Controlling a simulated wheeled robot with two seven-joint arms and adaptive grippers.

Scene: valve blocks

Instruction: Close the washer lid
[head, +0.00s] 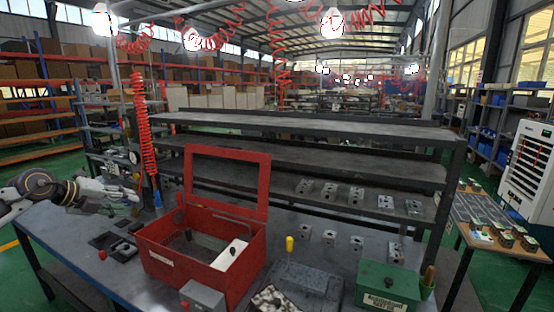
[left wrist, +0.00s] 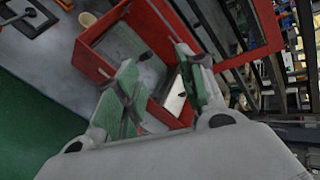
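The washer (head: 165,265) is a red open-topped box on the bench. Its lid (head: 264,185), a red frame around a clear opening, stands upright along the back edge. A white block (head: 230,254) with a dark knob lies inside. My left gripper (head: 128,200) is left of the washer, apart from the lid. In the left wrist view the two fingers (left wrist: 156,62) are spread with nothing between them. That view also shows the washer's red wall (left wrist: 92,52) and the lid (left wrist: 265,22) beyond the fingers. My right gripper is not in view.
A grey box (head: 203,297) stands in front of the washer, and a green bin (head: 388,285) is at right. A red coiled hose (head: 143,125) hangs behind my left gripper. Shelves (head: 300,160) with several metal blocks rise behind the bench.

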